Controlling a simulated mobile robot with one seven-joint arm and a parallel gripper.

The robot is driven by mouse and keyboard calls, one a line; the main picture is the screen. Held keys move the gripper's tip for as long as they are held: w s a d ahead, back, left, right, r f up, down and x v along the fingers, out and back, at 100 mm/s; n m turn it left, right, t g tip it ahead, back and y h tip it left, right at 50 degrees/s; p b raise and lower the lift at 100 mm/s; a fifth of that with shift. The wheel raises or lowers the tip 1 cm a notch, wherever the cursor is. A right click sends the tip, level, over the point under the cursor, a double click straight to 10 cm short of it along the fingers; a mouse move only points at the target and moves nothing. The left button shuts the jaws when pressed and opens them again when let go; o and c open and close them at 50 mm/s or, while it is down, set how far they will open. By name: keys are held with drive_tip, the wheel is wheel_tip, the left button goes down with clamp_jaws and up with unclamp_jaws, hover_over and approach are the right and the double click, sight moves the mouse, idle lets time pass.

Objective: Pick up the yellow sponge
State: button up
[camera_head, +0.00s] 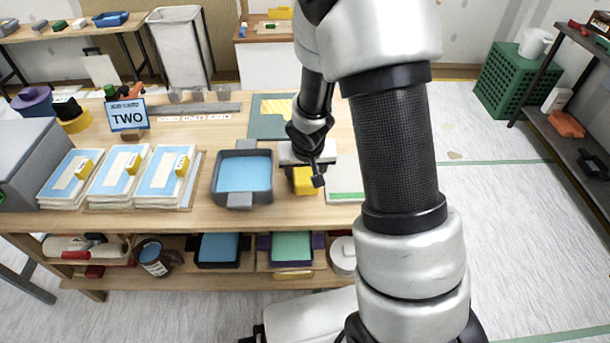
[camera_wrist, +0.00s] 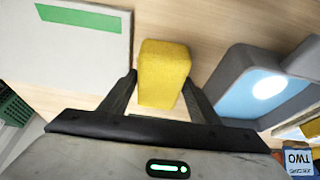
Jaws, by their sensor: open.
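The yellow sponge (camera_wrist: 164,72) is a small block on the wooden workbench. In the wrist view it lies between the two fingers of my gripper (camera_wrist: 162,95), one finger on each side. The fingers are open, and I cannot tell whether either one touches the sponge. In the head view the sponge (camera_head: 305,182) shows just below my gripper (camera_head: 303,172), which hides part of it.
A grey tray with blue liquid (camera_head: 218,184) stands close to the left of the sponge in the head view. A white board with a green strip (camera_head: 345,197) lies to its right. Stacked blue-and-white sheets (camera_head: 118,185) and a "TWO" sign (camera_head: 127,119) are further left.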

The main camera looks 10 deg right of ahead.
drive_tip(key=shift+f+b, duration=0.3)
drive_tip(key=shift+b, duration=0.05)
idle(0.3)
drive_tip(key=c, duration=0.7)
